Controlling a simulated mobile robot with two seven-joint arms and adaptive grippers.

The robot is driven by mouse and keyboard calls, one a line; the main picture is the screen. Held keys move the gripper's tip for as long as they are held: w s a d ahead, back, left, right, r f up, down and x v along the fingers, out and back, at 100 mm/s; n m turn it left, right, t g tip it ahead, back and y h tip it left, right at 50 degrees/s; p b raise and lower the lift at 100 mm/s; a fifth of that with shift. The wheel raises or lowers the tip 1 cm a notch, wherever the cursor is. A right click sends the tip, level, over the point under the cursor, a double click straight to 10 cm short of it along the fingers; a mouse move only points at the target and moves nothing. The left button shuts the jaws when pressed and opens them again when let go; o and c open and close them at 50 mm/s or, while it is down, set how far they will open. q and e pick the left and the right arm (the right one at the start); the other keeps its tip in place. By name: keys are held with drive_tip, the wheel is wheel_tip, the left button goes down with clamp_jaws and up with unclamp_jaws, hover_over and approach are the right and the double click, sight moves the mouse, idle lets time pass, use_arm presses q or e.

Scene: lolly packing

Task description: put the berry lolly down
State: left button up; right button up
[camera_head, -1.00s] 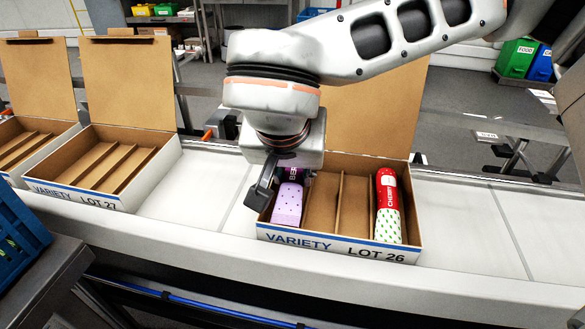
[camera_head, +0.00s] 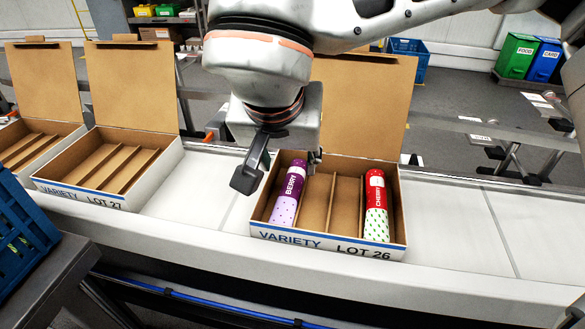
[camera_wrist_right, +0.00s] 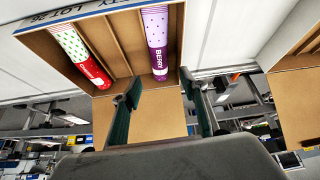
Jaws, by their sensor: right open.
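The berry lolly (camera_head: 287,196), purple with a lilac dotted end, lies in the leftmost compartment of the LOT 26 box (camera_head: 328,249). It also shows in the right wrist view (camera_wrist_right: 155,38). My right gripper (camera_head: 282,166) is open above the box's left and back part, apart from the lolly. In the right wrist view its two fingers (camera_wrist_right: 158,95) stand apart with nothing between them. The cherry lolly (camera_head: 376,208), red with a green-dotted white end, lies in the rightmost compartment. The compartments between the two lollies are empty. My left gripper is not in view.
The box's lid (camera_head: 365,105) stands open behind it. An open, empty LOT 27 box (camera_head: 75,192) stands to the left on the white conveyor (camera_head: 195,195). A blue crate (camera_head: 25,235) is at the left edge. The conveyor right of LOT 26 is clear.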

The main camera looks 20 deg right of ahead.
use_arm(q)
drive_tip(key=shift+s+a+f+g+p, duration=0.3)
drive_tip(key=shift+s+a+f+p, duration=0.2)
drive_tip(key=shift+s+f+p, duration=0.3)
use_arm(e)
drive_tip(key=v, duration=0.7)
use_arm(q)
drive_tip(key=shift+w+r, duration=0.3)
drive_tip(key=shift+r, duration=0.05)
